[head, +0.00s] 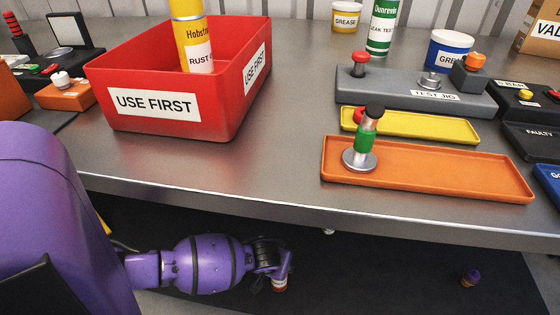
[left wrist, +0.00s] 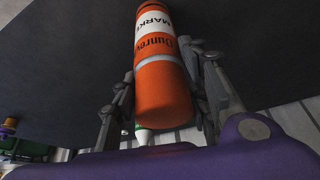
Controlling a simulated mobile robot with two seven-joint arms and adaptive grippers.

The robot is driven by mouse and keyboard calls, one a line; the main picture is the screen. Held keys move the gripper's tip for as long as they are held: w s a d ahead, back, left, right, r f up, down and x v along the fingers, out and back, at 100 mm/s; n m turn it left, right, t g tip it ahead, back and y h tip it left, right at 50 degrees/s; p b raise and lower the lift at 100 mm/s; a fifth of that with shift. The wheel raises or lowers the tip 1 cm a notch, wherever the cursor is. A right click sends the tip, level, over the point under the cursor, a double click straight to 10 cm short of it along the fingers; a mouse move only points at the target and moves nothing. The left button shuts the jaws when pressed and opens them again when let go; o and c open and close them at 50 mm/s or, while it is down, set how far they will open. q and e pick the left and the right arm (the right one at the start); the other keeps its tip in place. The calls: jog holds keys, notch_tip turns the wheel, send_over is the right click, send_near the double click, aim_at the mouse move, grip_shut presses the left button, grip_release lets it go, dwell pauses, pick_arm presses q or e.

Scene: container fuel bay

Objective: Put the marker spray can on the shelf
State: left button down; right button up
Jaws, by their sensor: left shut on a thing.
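The marker spray can (left wrist: 165,88) is orange with a white band and partly readable lettering. In the left wrist view it lies between the two fingers of my left gripper (left wrist: 165,100), which are closed around it. In the head view my left gripper (head: 275,268) is low, in front of and below the workbench edge, and a small orange-and-white part of the can (head: 280,284) shows under it. The rest of the can is hidden there. A dark surface (head: 390,262) lies below the bench; I cannot tell whether it is the shelf. My right gripper is not in view.
The metal workbench (head: 250,165) has a front edge above my left gripper. On it stand a red bin (head: 205,130) holding a yellow can (head: 188,25), an orange tray (head: 440,175) and a grey test jig (head: 395,92). A small purple-topped thing (head: 470,276) is low at right.

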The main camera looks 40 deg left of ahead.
pick_arm(q)
jog(key=shift+r, duration=0.2)
jog(key=shift+f, duration=0.15)
jog(key=c, duration=1)
grip_release()
jog(key=p+v, duration=0.2)
jog(key=v, duration=0.3)
jog(key=shift+w, duration=0.15)
jog(key=a+p+v, duration=0.1)
jog(key=p+v, duration=0.2)
jog(key=v, duration=0.4)
jog(key=shift+d, duration=0.5)
